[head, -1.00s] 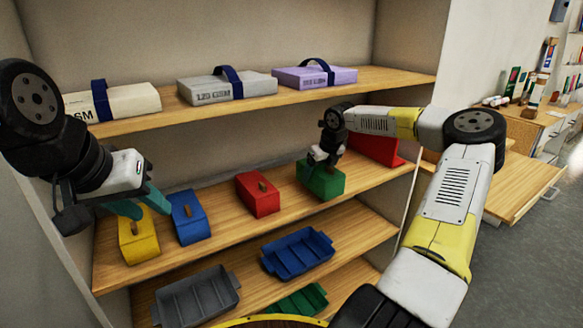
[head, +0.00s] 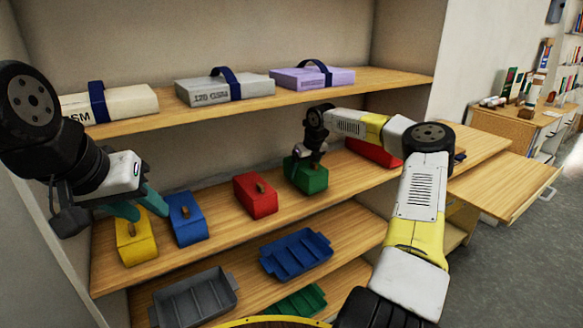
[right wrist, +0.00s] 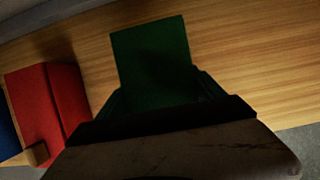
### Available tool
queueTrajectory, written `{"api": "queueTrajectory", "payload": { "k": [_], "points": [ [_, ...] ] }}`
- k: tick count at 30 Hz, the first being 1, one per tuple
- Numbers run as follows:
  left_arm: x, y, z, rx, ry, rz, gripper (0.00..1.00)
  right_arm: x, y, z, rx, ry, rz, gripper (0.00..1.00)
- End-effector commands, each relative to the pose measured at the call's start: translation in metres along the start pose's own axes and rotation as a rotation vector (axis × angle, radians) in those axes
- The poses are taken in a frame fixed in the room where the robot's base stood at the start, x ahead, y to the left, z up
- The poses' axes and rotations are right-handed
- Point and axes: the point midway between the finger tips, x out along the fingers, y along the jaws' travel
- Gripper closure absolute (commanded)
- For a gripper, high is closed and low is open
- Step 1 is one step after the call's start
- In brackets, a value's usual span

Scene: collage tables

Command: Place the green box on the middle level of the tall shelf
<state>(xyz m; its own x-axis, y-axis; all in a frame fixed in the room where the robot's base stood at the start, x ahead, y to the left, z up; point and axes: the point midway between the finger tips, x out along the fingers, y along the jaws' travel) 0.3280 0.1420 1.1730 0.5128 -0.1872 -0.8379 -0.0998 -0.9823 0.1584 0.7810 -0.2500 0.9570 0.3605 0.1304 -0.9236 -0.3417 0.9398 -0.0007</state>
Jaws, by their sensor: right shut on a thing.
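The green box (head: 311,180) is at the middle level (head: 225,225) of the tall shelf, right of a red box (head: 256,195). My right gripper (head: 308,163) reaches down onto its top and is shut on it. I cannot tell whether its underside touches the board. In the right wrist view the green box (right wrist: 152,60) shows between dark gripper parts, with the red box (right wrist: 45,100) to the left. My left gripper (head: 139,207) is open and empty, its teal fingers in front of the yellow box (head: 136,245) and the blue box (head: 187,220).
Another red box (head: 373,152) stands at the right of the middle level, partly behind my right arm. Paper packs (head: 225,90) with straps lie on the upper level. Grey (head: 195,297), blue (head: 297,254) and green (head: 300,300) trays lie below. A desk (head: 505,180) is at right.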

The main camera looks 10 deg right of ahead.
Motion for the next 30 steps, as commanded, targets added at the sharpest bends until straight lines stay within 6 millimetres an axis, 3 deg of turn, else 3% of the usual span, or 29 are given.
{"api": "queueTrajectory", "payload": {
  "k": [13, 14, 17, 26, 30],
  "points": [
    [0.0, 0.0, 0.0, 0.0, 0.0, 0.0, 0.64, 0.01, 0.0, -0.004, -0.001, -0.001, 0.0, 0.66],
    [0.0, 0.0, 0.0, 0.0, 0.0, 0.0, 0.64, 0.01, 0.0, -0.004, -0.001, 0.0, 0.0, 0.18],
    [0.0, 0.0, 0.0, 0.0, 0.0, 0.0, 0.64, 0.01, 0.0, -0.004, -0.001, 0.0, 0.0, 0.0],
    [0.0, 0.0, 0.0, 0.0, 0.0, 0.0, 0.64, 0.009, 0.0, -0.004, 0.0, 0.0, 0.0, 0.0],
    [0.0, 0.0, 0.0, 0.0, 0.0, 0.0, 0.64, -0.003, 0.0, 0.001, 0.001, -0.002, 0.001, 0.0]
  ]
}}
